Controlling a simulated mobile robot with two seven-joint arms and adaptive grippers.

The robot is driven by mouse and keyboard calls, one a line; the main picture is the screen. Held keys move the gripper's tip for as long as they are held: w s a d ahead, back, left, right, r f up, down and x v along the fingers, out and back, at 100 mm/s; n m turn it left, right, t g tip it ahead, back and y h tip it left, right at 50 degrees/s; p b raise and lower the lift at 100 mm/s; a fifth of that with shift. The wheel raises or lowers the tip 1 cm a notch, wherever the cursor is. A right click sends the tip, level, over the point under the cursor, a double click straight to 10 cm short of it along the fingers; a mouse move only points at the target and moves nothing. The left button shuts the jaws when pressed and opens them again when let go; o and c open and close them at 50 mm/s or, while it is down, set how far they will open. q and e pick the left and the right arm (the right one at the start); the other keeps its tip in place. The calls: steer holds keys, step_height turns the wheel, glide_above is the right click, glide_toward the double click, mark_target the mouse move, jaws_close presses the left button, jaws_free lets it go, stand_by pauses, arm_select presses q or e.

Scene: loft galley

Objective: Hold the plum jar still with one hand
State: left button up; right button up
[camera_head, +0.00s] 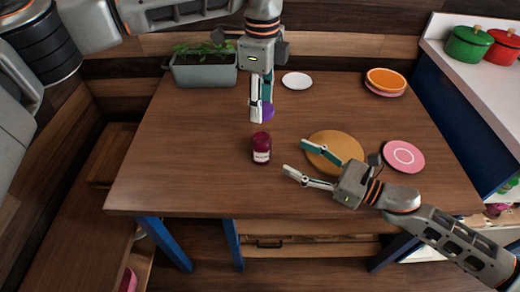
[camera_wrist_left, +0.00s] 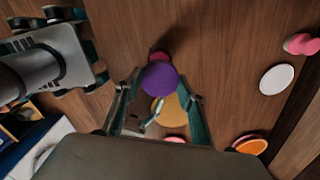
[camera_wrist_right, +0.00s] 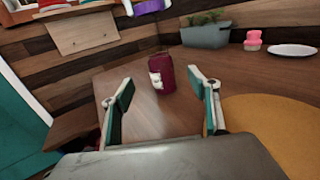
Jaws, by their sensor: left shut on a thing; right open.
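The plum jar (camera_head: 261,149), dark red with a pale label, stands upright on the wooden table (camera_head: 190,160). In the right wrist view the jar (camera_wrist_right: 161,75) stands beyond the fingertips, in line with the gap between them. My left gripper (camera_head: 262,115) is shut on a purple round lid (camera_head: 268,108) above the table, behind the jar in the head view and apart from it. The lid (camera_wrist_left: 160,77) partly covers what lies below it in the left wrist view. My right gripper (camera_head: 295,157) is open and empty, to the right of the jar and not touching it.
A mustard round mat (camera_head: 345,142) lies beneath my right gripper. A pink plate (camera_head: 404,156), an orange dish (camera_head: 386,79), a white plate (camera_head: 297,81) and a grey planter (camera_head: 205,73) stand around. The table left of the jar is clear.

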steer(key=x, duration=1.2)
steer(key=shift+a, duration=0.1)
steer(key=c, duration=1.7)
arm_select(q)
glide_above(261, 134)
steer(key=shift+f, duration=2.55)
steer(key=shift+f, duration=0.1)
steer(key=shift+f, duration=0.8)
steer(key=shift+f, duration=0.55)
arm_select(e)
jaws_close()
